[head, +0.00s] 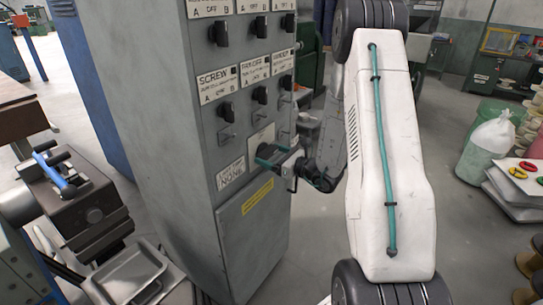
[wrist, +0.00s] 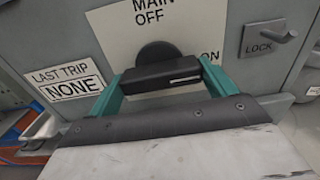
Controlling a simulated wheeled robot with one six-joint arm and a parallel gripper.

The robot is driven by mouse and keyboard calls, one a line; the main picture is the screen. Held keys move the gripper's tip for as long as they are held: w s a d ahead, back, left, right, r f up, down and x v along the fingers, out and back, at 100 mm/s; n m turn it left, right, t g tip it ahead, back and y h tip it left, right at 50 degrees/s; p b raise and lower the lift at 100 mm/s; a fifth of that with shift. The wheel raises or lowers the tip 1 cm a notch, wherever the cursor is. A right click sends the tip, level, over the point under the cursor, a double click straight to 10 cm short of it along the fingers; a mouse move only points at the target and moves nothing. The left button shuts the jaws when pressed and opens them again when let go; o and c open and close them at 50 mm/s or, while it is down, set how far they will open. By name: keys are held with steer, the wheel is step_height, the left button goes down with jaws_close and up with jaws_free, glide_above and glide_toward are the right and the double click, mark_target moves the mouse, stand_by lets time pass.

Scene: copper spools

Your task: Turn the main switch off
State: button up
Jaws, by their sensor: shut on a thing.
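The main switch (wrist: 155,74) is a black bar handle on a round black hub, on the grey cabinet's front. Its label plate (wrist: 150,20) reads MAIN OFF above it, with ON at the right. The bar lies nearly level, and a white mark on it is toward the right end, on the ON side. My gripper (wrist: 162,82) has a teal finger at each end of the bar and is shut on it. In the head view my gripper (head: 272,158) reaches the cabinet's lower panel, and its fingers mostly hide the switch.
The grey cabinet (head: 245,225) carries several labelled black knobs (head: 258,95) above. A LOCK lever (wrist: 270,38) is right of the switch, and a LAST TRIP NONE plate (wrist: 68,83) is left. A machine with a blue handle (head: 75,195) stands at left.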

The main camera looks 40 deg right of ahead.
steer(key=n, duration=0.8)
steer(key=shift+n, duration=0.3)
steer(key=n, duration=0.8)
steer(key=shift+n, duration=0.6)
steer(key=o, duration=0.9)
steer(key=shift+d, duration=0.1)
steer(key=shift+c, duration=0.2)
steer(key=v, duration=0.7)
steer(key=shift+s, duration=0.4)
